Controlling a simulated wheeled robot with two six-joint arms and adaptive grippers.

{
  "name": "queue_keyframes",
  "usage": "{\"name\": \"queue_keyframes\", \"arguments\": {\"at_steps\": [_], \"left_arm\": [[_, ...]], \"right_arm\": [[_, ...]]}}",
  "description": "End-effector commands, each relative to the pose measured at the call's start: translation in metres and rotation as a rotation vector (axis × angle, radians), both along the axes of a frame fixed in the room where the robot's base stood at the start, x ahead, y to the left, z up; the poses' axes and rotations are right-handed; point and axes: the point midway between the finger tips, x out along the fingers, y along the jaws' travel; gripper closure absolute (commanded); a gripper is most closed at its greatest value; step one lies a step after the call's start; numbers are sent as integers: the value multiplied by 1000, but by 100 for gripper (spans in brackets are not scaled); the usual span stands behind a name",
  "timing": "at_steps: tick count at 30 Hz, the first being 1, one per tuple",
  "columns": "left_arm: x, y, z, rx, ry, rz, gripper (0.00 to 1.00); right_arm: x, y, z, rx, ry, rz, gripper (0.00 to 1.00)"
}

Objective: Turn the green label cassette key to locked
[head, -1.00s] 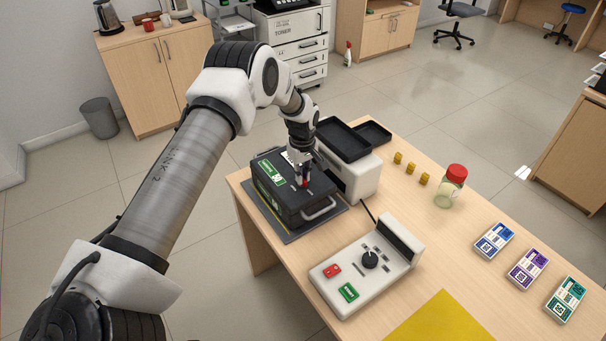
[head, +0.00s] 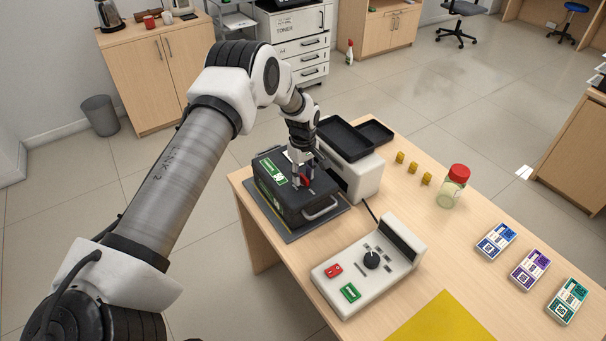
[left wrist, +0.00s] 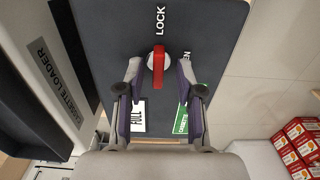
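The dark cassette with a green label (head: 274,171) lies on a grey mat at the table's left end. Its red key (left wrist: 158,67) sits on a round white lock in the left wrist view, its bar in line with the word LOCK. Lettering ending in "EN" is partly hidden to the right. The key also shows in the head view (head: 306,181). My left gripper (left wrist: 160,72) is open, one finger on each side of the key with a gap to both. It shows above the cassette in the head view (head: 302,176). My right gripper is not in view.
A white cassette loader (head: 362,178) with black trays stands right behind the cassette. A white control box (head: 345,287) with a dial stands in front. A red-lidded jar (head: 452,187), yellow pieces and several small packs (head: 530,270) lie further right.

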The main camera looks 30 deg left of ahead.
Motion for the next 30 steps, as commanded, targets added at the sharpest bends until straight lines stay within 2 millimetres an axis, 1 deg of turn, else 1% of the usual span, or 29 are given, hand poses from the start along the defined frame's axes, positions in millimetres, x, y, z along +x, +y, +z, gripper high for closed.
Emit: {"name": "queue_keyframes", "arguments": {"at_steps": [2,5,8,12,15,18,22,30], "left_arm": [[0,0,4,0,-1,0,64],[1,0,18,0,-3,0,64],[1,1,41,-1,-3,1,64],[2,2,78,-1,-4,0,64],[1,3,99,-2,-1,1,64],[1,3,112,-2,0,2,64],[0,3,118,-2,3,2,64],[1,3,118,-2,2,2,64]], "right_arm": [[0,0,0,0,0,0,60],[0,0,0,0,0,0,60],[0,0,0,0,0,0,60],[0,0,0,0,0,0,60],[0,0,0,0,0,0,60],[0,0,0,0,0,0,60],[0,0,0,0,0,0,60],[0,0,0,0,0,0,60]]}}
